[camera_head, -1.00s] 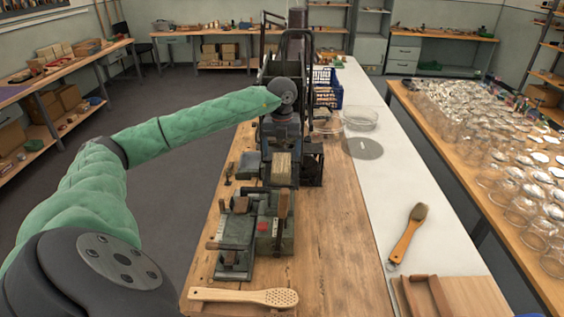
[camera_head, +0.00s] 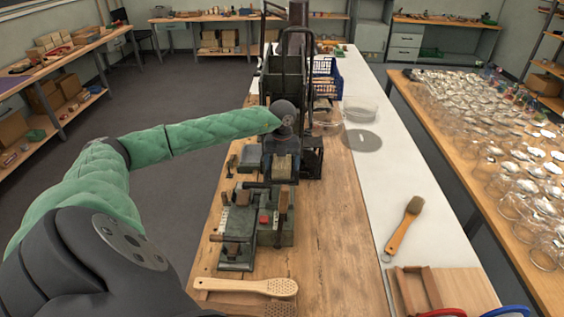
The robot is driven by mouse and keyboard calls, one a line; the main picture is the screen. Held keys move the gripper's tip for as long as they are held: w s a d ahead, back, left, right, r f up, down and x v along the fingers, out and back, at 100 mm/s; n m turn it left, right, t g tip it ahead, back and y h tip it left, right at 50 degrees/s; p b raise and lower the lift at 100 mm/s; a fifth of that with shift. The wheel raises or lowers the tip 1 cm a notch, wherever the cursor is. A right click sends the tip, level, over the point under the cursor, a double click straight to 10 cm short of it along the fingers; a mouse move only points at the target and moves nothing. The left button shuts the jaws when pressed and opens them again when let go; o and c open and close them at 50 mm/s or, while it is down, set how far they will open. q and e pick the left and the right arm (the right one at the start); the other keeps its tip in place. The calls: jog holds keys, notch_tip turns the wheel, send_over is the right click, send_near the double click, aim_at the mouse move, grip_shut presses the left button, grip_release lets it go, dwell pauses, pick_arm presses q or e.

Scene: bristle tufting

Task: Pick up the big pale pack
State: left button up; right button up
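A pale tan block (camera_head: 282,167), possibly the big pale pack, shows at the front of the dark machine on the wooden bench. My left arm reaches in from the left, and its wrist ends just above this block. My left gripper (camera_head: 283,146) points down there, dark against the dark machine. Its fingers cannot be made out, so I cannot tell whether they touch or hold the block. My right gripper is not in view.
A dark green fixture with a red button (camera_head: 264,218) stands nearer on the bench. A perforated wooden paddle (camera_head: 246,287) and a brush (camera_head: 405,228) lie in front. A blue crate (camera_head: 326,77) and clear dish (camera_head: 361,110) stand behind. The right bench is crowded with glassware.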

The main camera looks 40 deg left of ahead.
pick_arm(q)
jog(key=c, duration=1.2)
jog(key=shift+o, duration=0.2)
